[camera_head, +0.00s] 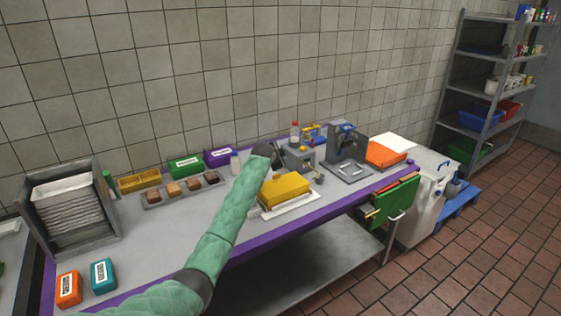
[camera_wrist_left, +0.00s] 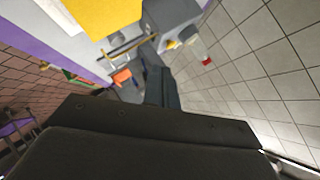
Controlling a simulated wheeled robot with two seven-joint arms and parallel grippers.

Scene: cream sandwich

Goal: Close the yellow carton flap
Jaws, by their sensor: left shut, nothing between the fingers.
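The yellow carton (camera_head: 285,190) sits on a white tray (camera_head: 298,208) near the front edge of the table, right of my left arm. Its top looks slightly raised, but I cannot tell the flap apart from the body. The carton also shows as a yellow patch at the top of the left wrist view (camera_wrist_left: 105,12). My left gripper (camera_head: 274,152) is behind the carton on its wall side, apart from it in the picture. Its fingers (camera_wrist_left: 162,88) are shut and empty. My right gripper is not in view.
A grey press-like machine (camera_head: 347,150) and a small grey stand (camera_head: 298,158) are right of my gripper. Purple (camera_head: 219,157) and green (camera_head: 185,167) boxes stand along the wall, with a tray of brown blocks (camera_head: 182,190) before them. The table's left middle is clear.

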